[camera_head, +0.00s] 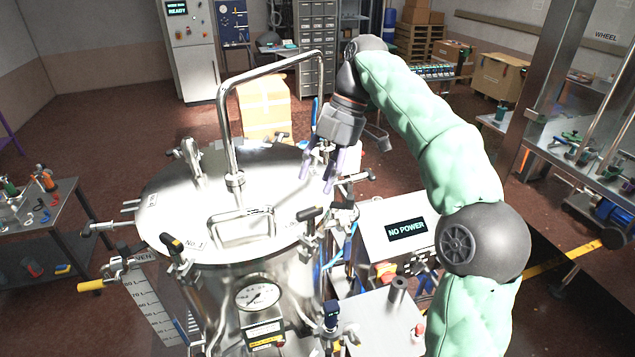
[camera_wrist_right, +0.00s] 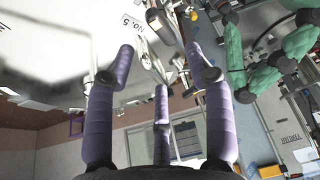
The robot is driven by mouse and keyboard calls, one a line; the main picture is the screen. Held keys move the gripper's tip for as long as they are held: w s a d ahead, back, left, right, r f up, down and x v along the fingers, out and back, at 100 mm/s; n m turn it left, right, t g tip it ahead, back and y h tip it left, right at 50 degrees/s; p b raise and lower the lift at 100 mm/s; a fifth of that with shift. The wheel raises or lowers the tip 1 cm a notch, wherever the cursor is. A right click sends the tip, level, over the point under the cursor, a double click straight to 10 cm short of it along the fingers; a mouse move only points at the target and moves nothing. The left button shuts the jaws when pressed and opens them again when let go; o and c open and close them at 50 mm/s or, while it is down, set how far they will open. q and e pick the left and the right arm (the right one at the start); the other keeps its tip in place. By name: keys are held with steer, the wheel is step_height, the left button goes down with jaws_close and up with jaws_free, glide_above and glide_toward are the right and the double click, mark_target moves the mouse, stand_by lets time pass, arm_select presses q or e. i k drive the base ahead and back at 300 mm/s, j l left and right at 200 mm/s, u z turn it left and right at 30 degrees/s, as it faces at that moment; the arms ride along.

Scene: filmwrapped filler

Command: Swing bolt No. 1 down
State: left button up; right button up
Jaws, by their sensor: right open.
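A steel vessel with a round lid (camera_head: 180,213) stands left of centre in the head view. Several swing bolts with black-tipped handles sit around its rim. My right gripper (camera_head: 317,180) is open and empty over the lid's right edge, far from that bolt. In the right wrist view its purple fingers (camera_wrist_right: 160,65) are spread, near a No. 5 label (camera_wrist_right: 130,22) and a bolt (camera_wrist_right: 162,25).
A tall bent pipe (camera_head: 226,130) rises from the lid, left of my right arm. A lid handle (camera_head: 240,222) and a pressure gauge (camera_head: 259,293) are at the front. A control box reading NO POWER (camera_head: 375,228) stands right of the vessel. A tool table (camera_head: 68,243) is at left.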

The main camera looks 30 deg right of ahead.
mark_target(181, 263)
steer(key=k, duration=1)
